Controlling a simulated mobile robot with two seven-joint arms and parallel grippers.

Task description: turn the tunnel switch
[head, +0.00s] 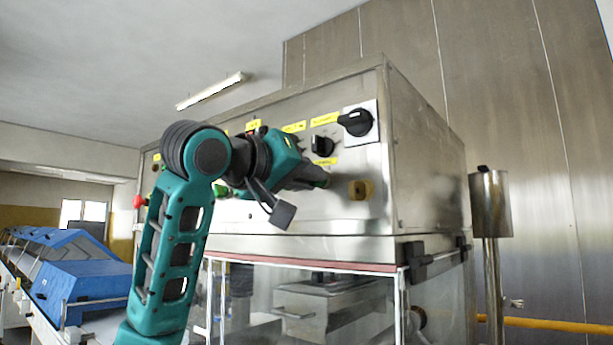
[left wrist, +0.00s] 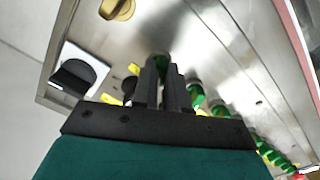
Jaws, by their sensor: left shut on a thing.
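The upright control panel (head: 300,205) of a steel machine fills the middle of the head view. My left gripper (head: 318,179) is at its face, below the small black rotary knob, with its fingers shut on a green switch (head: 325,181). In the left wrist view the two dark fingers (left wrist: 166,88) are nearly together, and the green switch (left wrist: 163,62) shows at their tips; most of it is hidden by them. The yellow labels are too small to read, so I cannot tell which one names the tunnel switch. My right gripper is not in view.
A large black rotary switch (head: 355,122), a small black knob (head: 321,146) and a brass lock (head: 360,190) are close by. More green switches (left wrist: 218,108) run along the panel. A red button (head: 139,201) is at its left. A glazed housing (head: 320,310) is below.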

